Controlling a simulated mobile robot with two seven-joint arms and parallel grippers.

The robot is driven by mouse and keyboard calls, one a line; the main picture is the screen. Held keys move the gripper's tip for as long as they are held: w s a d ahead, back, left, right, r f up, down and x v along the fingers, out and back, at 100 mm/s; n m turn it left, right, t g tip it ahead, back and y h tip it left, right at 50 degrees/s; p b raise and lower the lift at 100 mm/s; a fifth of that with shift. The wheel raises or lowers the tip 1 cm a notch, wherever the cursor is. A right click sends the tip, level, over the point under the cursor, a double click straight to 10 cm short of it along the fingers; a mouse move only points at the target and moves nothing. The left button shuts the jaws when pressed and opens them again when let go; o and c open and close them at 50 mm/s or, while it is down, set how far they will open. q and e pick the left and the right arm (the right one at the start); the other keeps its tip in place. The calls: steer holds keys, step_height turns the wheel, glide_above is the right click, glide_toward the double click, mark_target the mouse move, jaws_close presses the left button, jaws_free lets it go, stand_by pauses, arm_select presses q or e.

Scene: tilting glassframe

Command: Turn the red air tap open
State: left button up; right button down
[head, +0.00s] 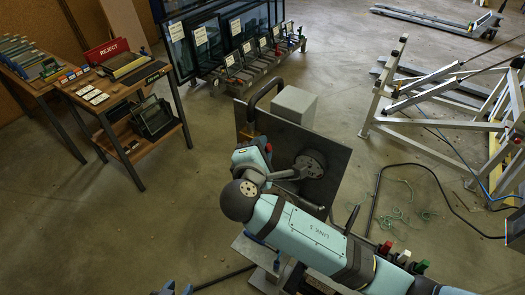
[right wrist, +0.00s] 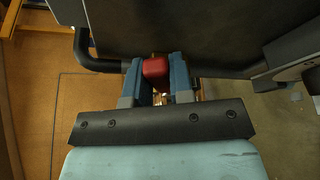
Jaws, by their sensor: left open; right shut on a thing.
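The red air tap (right wrist: 155,72) shows as a red block in the right wrist view, beside a dark panel. My right gripper (right wrist: 156,76) has its blue fingers on either side of it and is shut on it. The tap's body is mostly hidden by the fingers. My left gripper (head: 176,288) is open at the bottom edge, empty as far as I see.
A grey box (head: 295,105) is behind the panel. Red, white and green knobs (head: 404,257) stand at the bottom right. A grey metal frame (head: 400,100) and loose green cord (head: 395,215) are at right. A reject bench (head: 115,85) and glass rack (head: 225,45) are behind. Floor at left is clear.

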steer(key=shift+w+a+r+n+g, duration=0.15)
steer(key=shift+r+n+g, duration=0.2)
steer(key=shift+n, duration=0.25)
steer(key=c, duration=1)
jaws_free()
